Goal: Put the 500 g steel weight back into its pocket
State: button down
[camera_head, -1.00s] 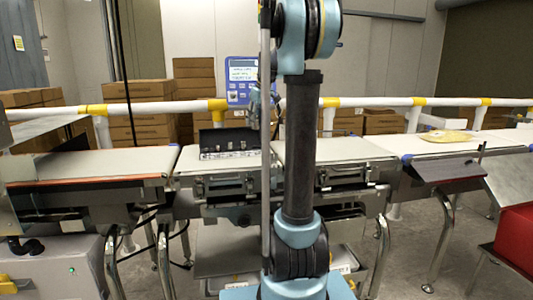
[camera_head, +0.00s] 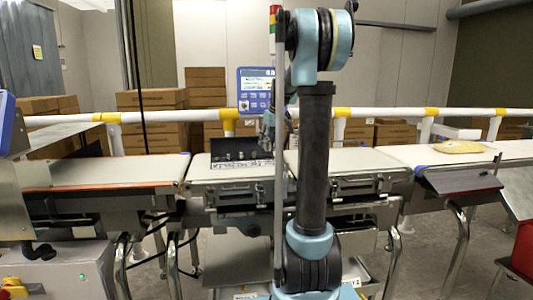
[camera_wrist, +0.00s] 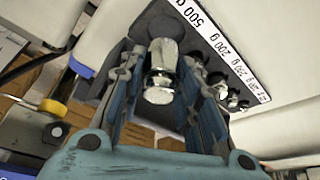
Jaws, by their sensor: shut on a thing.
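The steel weight (camera_wrist: 160,72) is a shiny cylinder with a knob, seen between the two fingers of my gripper (camera_wrist: 158,100) in the wrist view. My gripper is shut on it. The weight case (camera_wrist: 138,38) has a dark insert and a white label strip (camera_wrist: 215,38). The weight is in front of the insert near the "500 g" label; I cannot tell whether its base is in the pocket. In the head view the open case (camera_head: 228,158) stands on the belt, with my gripper (camera_head: 268,140) at its right end, partly hidden by my arm.
Several smaller weights (camera_wrist: 222,88) stand in a row beside the label strip. A blue display (camera_head: 256,88) stands behind the case. A white rail (camera_head: 180,116) runs behind the belts. A yellow package (camera_head: 460,147) lies on the right belt (camera_head: 400,153).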

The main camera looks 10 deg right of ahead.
aim_at(267, 149)
jog(key=shift+f, duration=2.15)
jog(key=c, duration=1.5)
grip_release()
jog(key=shift+o, duration=0.2)
jog(key=shift+r, duration=0.1)
jog(key=v, duration=1.2)
